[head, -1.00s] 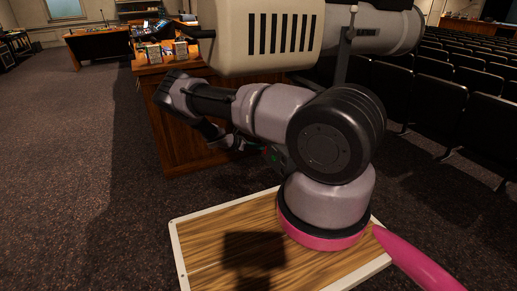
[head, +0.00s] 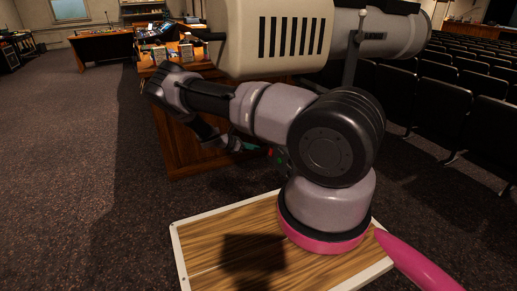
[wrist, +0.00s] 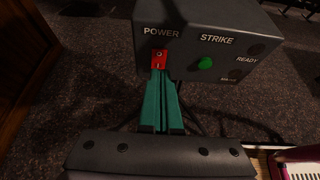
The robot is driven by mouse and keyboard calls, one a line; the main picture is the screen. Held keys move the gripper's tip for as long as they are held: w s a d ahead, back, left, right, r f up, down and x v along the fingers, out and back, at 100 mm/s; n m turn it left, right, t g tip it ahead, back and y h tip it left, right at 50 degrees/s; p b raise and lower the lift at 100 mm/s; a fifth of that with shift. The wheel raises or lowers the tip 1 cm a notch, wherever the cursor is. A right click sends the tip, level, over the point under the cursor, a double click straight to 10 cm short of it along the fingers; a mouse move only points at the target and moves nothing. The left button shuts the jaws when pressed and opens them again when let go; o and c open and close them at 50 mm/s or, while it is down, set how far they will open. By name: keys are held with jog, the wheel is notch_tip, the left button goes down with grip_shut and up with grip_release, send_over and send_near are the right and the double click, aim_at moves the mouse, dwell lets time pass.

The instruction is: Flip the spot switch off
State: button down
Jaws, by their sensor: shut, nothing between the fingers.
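The spot is a cream lamp housing (head: 268,40) with black vent slots and a grey barrel (head: 392,35), at the top of the head view. Its dark grey control box (wrist: 205,40) fills the top of the wrist view, lettered POWER, STRIKE and READY. A red switch (wrist: 159,58) sits under POWER, with a green button (wrist: 205,63) to its right. My gripper (wrist: 160,76) is shut and empty, its green fingertips at the lower edge of the red switch. I cannot tell whether they touch it. In the head view my arm partly hides the box.
A wooden desk (head: 185,150) with small items on top stands behind my arm. Rows of dark seats (head: 440,110) fill the right side. Dark carpet (head: 70,190) lies open at the left. A cable hangs below the box in the wrist view.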

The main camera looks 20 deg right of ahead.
jog(key=a+r, duration=0.5)
jog(key=a, duration=0.1)
jog(key=shift+s+a+r, duration=0.15)
jog(key=shift+a+r, duration=0.15)
jog(key=shift+r, duration=0.1)
